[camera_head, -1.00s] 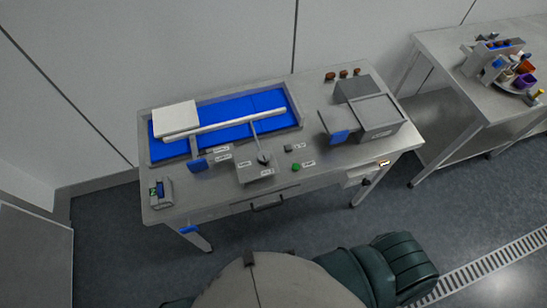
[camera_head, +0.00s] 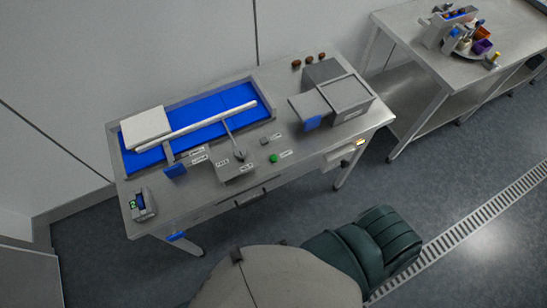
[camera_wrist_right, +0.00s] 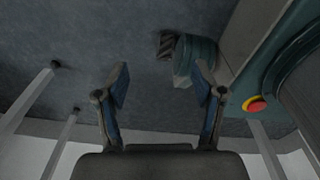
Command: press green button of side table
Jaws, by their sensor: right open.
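The side table (camera_head: 205,217) is a grey metal table in the middle of the head view. The small green button (camera_head: 273,158) sits on its top near the front edge, right of a grey box with a lever. A small label lies beside the button. My right gripper (camera_wrist_right: 160,90) shows in the right wrist view with its two blue-padded fingers apart and nothing between them. It is over the dark floor, away from the button. My left gripper is not in view.
A blue tray (camera_head: 262,88) with a white block and a pale bar lies at the table's back left. A grey box (camera_head: 350,98) stands at the right. A second table (camera_head: 400,28) with a loaded carousel is at the upper right.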

